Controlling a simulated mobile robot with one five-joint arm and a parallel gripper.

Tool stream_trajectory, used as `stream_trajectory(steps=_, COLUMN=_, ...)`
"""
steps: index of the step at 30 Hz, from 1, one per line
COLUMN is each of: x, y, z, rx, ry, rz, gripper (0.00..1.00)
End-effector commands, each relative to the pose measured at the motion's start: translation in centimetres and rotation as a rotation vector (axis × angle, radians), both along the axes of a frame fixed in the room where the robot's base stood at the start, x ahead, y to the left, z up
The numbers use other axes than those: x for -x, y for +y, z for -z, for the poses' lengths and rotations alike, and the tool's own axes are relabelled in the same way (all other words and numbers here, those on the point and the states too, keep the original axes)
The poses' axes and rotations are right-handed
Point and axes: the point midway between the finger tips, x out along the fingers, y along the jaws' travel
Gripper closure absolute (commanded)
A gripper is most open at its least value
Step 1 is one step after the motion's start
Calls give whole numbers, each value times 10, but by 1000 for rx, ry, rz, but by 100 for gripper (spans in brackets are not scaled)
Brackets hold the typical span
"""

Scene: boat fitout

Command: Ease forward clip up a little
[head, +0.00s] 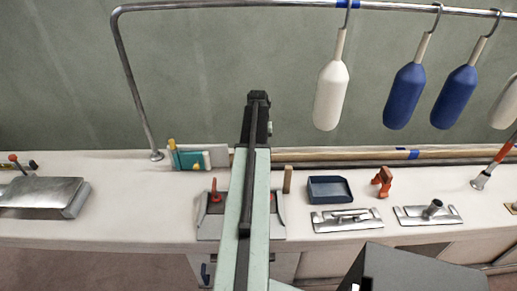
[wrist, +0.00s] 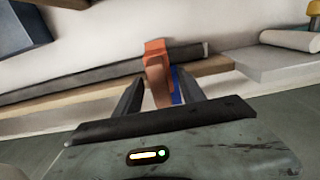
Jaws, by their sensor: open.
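An orange clip (wrist: 155,62) shows in the wrist view, on or against the wooden rail (wrist: 95,92), with a blue mark right beside it. My gripper (wrist: 160,76) is open, one dark finger on each side of this clip, with no clear grip on it. In the head view my arm hides this clip, and my gripper (head: 258,97) shows only from behind. A second orange clip (head: 382,181) stands on the bench, right of the blue tray. I cannot tell from labels which clip is the forward one.
The white bench (head: 110,170) carries a blue tray (head: 329,189), metal plates with fittings and a teal-and-white item (head: 190,158) at left. White and blue fenders (head: 404,95) hang from the metal rail at right. The wall's left part is clear.

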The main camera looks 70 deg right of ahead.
Motion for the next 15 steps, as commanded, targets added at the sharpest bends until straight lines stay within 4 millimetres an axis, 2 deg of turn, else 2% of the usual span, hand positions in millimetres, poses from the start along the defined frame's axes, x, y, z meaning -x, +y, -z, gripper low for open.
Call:
stream_trajectory(steps=1, x=0, y=0, z=7, rx=0, ry=0, rz=0, gripper=53)
stream_trajectory(steps=8, x=0, y=0, z=4, rx=0, ry=0, rz=1, gripper=53)
stream_trajectory(steps=9, x=0, y=0, z=4, rx=0, ry=0, rz=1, gripper=58)
stream_trajectory(steps=13, x=1, y=0, z=4, rx=0, ry=0, rz=1, gripper=94)
stream_trajectory(steps=14, x=1, y=0, z=4, rx=0, ry=0, rz=1, gripper=100)
stream_trajectory(steps=15, x=1, y=0, z=4, rx=0, ry=0, rz=1, gripper=100)
